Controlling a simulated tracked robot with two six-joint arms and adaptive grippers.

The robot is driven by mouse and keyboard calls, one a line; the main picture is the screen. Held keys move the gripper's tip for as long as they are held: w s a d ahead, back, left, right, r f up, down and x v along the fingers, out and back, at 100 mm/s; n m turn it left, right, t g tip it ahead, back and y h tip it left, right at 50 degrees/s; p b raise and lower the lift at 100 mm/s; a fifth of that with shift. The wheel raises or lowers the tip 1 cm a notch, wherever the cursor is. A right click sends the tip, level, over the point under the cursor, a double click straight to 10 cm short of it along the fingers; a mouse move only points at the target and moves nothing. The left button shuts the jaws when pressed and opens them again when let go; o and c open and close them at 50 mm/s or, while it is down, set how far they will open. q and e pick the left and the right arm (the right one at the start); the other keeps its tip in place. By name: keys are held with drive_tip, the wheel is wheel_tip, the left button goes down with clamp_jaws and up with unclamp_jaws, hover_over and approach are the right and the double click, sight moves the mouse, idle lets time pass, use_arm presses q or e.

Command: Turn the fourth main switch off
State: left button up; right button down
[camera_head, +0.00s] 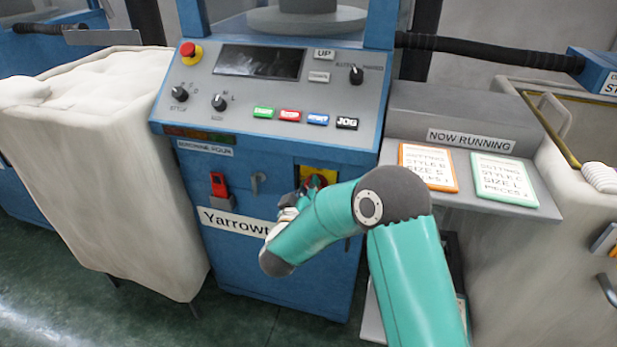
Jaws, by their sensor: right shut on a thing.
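Low on that front is the main switch (319,177), a red knob on a yellow plate. My right arm reaches in from the lower right, and its gripper (304,190) is at the switch, shut on the red knob. The wrist and fingers cover the lower left of the plate, so the knob's angle cannot be read. My left gripper is not in view.
Above is the control panel (330,90) with an emergency stop (191,52). A shelf (470,193) at right holds two cards. A pale fabric bin (95,150) stands left.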

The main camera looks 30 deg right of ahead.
drive_tip(key=n+p, duration=0.1)
drive_tip(key=n, duration=0.1)
drive_tip(key=n+p, duration=0.1)
drive_tip(key=p, duration=0.1)
drive_tip(key=n+p, duration=0.1)
drive_tip(key=n, duration=0.1)
drive_tip(key=shift+w+a+f+n, duration=0.1)
drive_tip(key=shift+w+a+n, duration=0.1)
drive_tip(key=shift+w+n, duration=0.1)
drive_tip(key=n+p, duration=0.2)
drive_tip(key=n, duration=0.1)
drive_tip(key=shift+f, duration=0.3)
drive_tip(key=shift+w+f+n+p, duration=0.1)
drive_tip(key=shift+f+n+p, duration=0.15)
drive_tip(key=shift+n+p, duration=0.6)
drive_tip(key=shift+n, duration=0.35)
drive_tip(key=shift+f, duration=0.1)
drive_tip(key=c, duration=1.1)
unclamp_jaws()
drive_tip(key=shift+f, duration=0.1)
drive_tip(key=shift+a, duration=0.15)
